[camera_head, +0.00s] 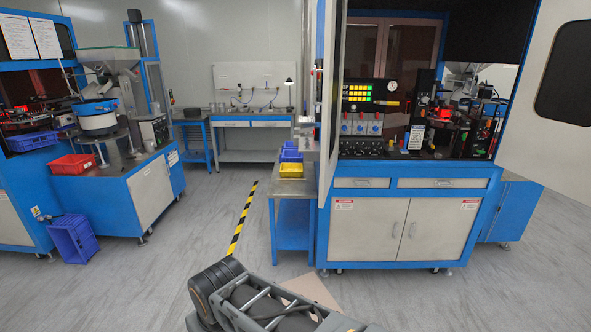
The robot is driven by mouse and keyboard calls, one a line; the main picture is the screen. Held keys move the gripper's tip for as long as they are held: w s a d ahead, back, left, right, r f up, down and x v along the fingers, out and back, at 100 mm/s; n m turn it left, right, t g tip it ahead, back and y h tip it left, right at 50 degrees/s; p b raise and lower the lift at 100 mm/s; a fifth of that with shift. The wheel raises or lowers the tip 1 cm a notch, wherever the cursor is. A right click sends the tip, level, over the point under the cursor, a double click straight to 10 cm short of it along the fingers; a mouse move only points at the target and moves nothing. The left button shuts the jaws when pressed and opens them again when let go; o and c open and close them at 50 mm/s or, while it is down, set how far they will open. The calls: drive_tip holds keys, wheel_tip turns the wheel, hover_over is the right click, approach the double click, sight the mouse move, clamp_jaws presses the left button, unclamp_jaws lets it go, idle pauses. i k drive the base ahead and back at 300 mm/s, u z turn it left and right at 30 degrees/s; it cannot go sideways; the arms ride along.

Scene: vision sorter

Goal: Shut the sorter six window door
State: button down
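A blue-and-white sorter machine (398,228) stands right of centre with its upper front open. A tall, narrow door panel (329,110) with a blue edge stands swung out at the left side of that opening. I see it nearly edge-on, so its window pane cannot be made out, and its top runs out of the picture. No number six is readable on the machine. Part of my arm (262,300) shows at the bottom centre, on the near side of the machine and apart from the door. My gripper's fingertips are not in view.
A side table (292,189) with yellow and blue bins stands left of the door panel. A blue crate (74,239) lies on the floor at left beside another machine. Black-yellow tape (242,218) marks the floor.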

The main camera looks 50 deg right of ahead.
sight(335, 10)
drive_tip(key=u, duration=0.25)
drive_tip(key=i, duration=1.65)
drive_tip(key=z, duration=0.7)
